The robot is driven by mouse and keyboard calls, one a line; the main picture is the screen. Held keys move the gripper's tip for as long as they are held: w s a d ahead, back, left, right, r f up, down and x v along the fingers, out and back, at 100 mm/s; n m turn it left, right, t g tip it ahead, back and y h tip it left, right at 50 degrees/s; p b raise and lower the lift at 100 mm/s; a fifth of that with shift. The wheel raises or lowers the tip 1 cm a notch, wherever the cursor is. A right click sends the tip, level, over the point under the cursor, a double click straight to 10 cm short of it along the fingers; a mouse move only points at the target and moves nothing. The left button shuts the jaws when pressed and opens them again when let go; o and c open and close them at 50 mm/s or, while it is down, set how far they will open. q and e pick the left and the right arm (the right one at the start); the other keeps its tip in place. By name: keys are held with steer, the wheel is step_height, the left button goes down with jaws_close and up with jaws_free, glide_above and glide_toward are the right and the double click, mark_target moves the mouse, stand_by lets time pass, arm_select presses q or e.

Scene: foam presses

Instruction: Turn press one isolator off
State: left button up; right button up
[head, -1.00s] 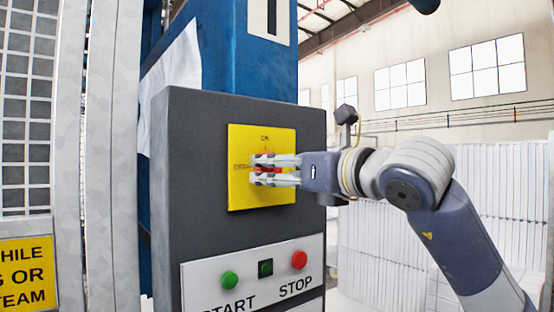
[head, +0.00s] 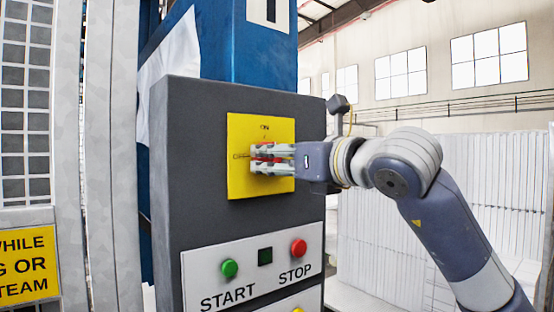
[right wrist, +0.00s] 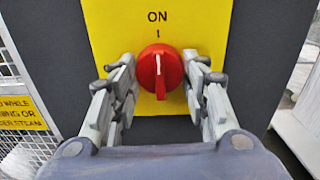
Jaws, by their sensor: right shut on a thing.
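The press isolator is a red rotary knob (right wrist: 160,72) on a yellow plate (head: 234,184), set in a dark grey control box (head: 180,200). In the right wrist view, "ON" and a "1" mark stand above the knob, and its white pointer line is upright, towards them. My right gripper (head: 252,159) reaches in from the right in the head view and is shut on the knob, with one finger on each side (right wrist: 160,85). In the head view the fingers hide most of the knob. My left gripper is not in view.
Below the plate, a white panel (head: 225,290) carries a green START button (head: 229,268), a dark square (head: 265,257) and a red STOP button (head: 298,247). A mesh guard (head: 25,110) and a yellow warning sign (head: 28,265) stand left. White stacked panels (head: 480,200) stand behind my right arm.

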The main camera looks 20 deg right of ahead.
steer(key=shift+n, duration=0.3)
steer(key=n+b, duration=0.1)
steer(key=n, duration=0.1)
steer(key=shift+d+n, duration=0.1)
steer(key=shift+n, duration=0.3)
steer(key=n+b, duration=0.1)
steer(key=n, duration=1.3)
steer(key=shift+r+b, duration=0.15)
steer(key=shift+b, duration=0.25)
steer(key=shift+n, duration=0.3)
steer(key=o, duration=1.1)
